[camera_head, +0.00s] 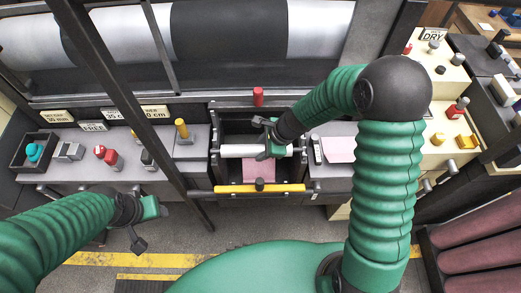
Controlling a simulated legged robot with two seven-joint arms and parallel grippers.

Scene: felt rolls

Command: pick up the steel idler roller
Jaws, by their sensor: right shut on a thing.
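The steel idler roller (236,150) is a pale, slim cylinder lying level across the dark open bay at the middle of the machine. My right gripper (268,149) reaches in from the upper right and is shut on the roller, right of its middle. The gripper hides part of the roller there. Whether the roller is clear of its supports I cannot tell. My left gripper (146,222) is at the lower left, in front of the bench and away from the roller. Its fingers look spread apart, with nothing between them.
A yellow bar (230,189) runs along the bay's front, with pink felt (257,171) behind it. A dark diagonal post (128,105) stands left of the bay. A red knob (258,96) is above it. Felt rolls (478,226) lie at lower right.

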